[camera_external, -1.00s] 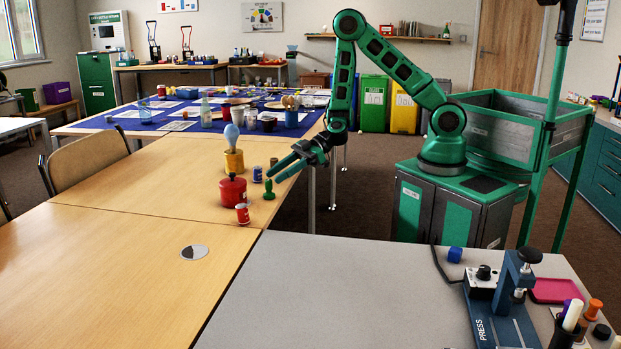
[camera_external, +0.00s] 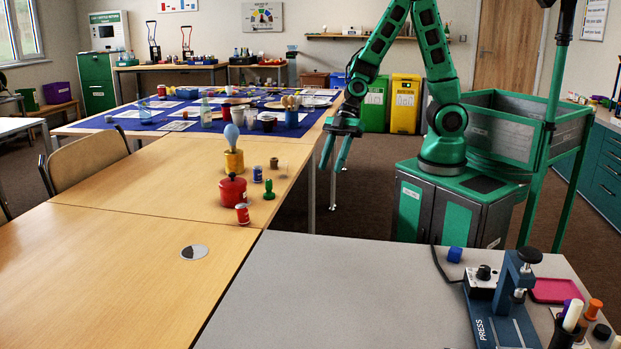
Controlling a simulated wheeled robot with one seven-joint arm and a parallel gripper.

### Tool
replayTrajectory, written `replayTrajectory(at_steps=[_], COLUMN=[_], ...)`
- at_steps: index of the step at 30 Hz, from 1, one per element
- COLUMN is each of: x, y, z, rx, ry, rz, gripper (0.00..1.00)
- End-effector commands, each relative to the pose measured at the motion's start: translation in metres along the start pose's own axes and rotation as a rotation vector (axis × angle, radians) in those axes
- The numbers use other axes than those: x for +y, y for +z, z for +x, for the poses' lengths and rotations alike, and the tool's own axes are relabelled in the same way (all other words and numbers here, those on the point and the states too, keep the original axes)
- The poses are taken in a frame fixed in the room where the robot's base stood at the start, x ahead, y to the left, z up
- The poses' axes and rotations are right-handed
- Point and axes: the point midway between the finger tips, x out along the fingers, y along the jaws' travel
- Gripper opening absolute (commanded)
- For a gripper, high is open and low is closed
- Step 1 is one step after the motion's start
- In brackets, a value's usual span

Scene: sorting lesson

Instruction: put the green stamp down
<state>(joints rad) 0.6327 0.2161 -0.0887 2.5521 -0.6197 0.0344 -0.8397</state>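The green stamp (camera_external: 269,190) stands upright on the wooden table (camera_external: 130,195), near its right edge. My gripper (camera_external: 332,168) is up and to the right of the stamp, apart from it, beyond the table's right edge in the picture. Its two green fingers point down with a gap between them, and nothing shows in the gap. The whole stamp is in view.
Near the stamp are a red canister (camera_external: 232,191), a red-and-white can (camera_external: 242,214), a blue pot (camera_external: 257,174), a small brown pot (camera_external: 274,163) and a yellow tin (camera_external: 234,161) with a blue bulb (camera_external: 231,135). The table front is mostly clear.

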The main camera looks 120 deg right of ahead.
Motion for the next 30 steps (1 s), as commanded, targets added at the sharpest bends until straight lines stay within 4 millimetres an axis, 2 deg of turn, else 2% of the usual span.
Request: replayTrajectory(at_steps=[8,18,21,24,30], x=[-0.026,-0.059,-0.069,-0.076,-0.080], y=[0.044,0.101,0.114,0.122,0.128], z=[-0.080,-0.196,-0.219,-0.233,-0.240], rx=[-0.299,-0.521,-0.550,-0.568,-0.580], ry=[0.096,0.292,0.329,0.349,0.360], rz=[0.170,0.574,0.679,0.746,0.786], gripper=[0.37,0.37,0.37,0.37,0.37])
